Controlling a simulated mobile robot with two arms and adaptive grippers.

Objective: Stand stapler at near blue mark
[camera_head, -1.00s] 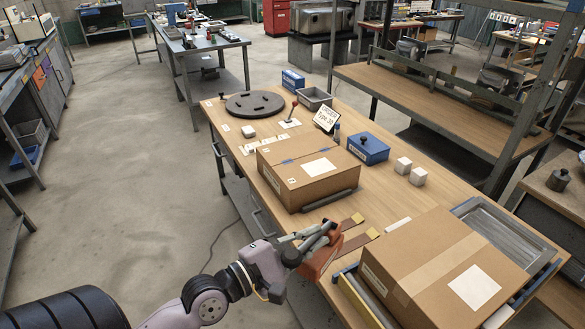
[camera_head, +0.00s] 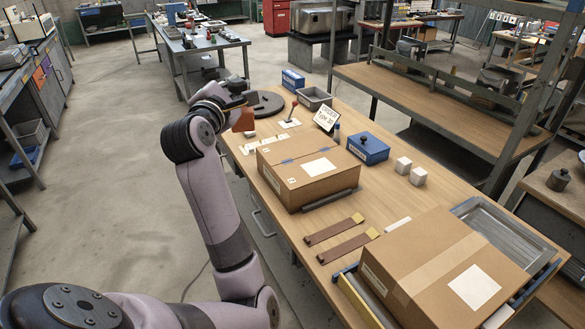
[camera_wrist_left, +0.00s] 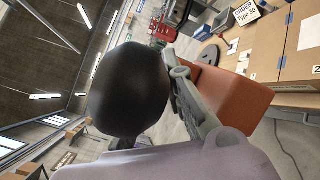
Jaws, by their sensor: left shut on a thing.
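My left gripper (camera_head: 232,104) is shut on an orange-red block-like thing, which I take for the stapler (camera_head: 243,122). It holds it by the table's left edge, near the dark round disc; whether it touches the table I cannot tell. In the left wrist view the stapler (camera_wrist_left: 235,98) lies along the grey finger (camera_wrist_left: 190,98), its far side hidden. Two blue marks show on the cardboard box top: a nearer one (camera_head: 288,161) and a farther one (camera_head: 308,151). The gripper is beyond and left of both. My right gripper is out of view.
The dark disc (camera_head: 268,102), red-handled lever (camera_head: 293,108), white cards (camera_head: 265,141) and sign (camera_head: 327,118) stand near the gripper. A blue box (camera_head: 368,150), two brown strips (camera_head: 347,247) and a large carton (camera_head: 440,265) occupy the table. The left floor is clear.

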